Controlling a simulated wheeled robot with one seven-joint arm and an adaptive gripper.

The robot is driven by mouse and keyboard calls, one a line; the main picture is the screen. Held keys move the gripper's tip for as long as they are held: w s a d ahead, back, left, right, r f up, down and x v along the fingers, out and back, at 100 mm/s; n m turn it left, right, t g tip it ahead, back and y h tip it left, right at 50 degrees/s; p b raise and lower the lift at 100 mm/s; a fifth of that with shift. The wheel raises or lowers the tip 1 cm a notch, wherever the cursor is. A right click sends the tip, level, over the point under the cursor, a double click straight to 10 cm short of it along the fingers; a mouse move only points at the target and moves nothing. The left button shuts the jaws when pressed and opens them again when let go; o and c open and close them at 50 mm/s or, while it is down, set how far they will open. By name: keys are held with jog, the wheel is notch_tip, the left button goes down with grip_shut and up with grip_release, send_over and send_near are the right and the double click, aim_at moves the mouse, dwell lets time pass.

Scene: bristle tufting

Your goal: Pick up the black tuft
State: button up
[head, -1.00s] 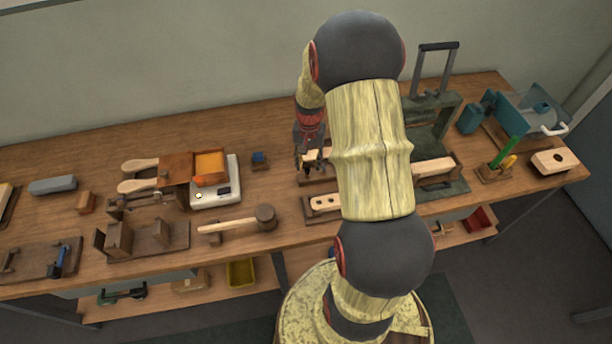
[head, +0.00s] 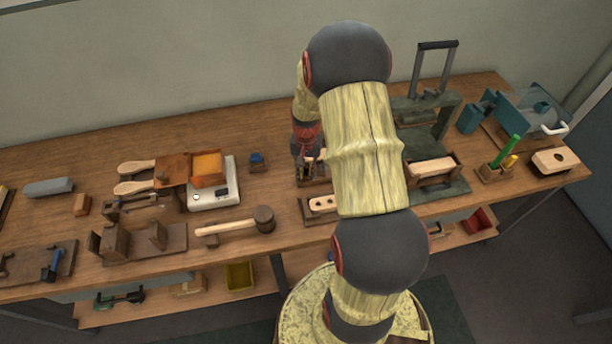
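My gripper (head: 308,172) is small in the head view, low over the middle of the bench. It is at a small dark wooden holder (head: 322,181), partly behind my arm. Its fingers blend with the dark parts there, so I cannot tell whether they are open or shut, or whether they touch anything. I cannot make out the black tuft for certain. It may be among the dark shapes at the fingertips or hidden by my arm.
A drilled wooden block (head: 322,203) lies in front of the holder. A mallet (head: 240,226) and a white scale (head: 214,196) with an orange-filled box (head: 208,168) are to the left. A dark press (head: 425,115) stands to the right. Bare bench top shows behind the scale.

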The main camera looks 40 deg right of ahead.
jog(key=c, duration=0.3)
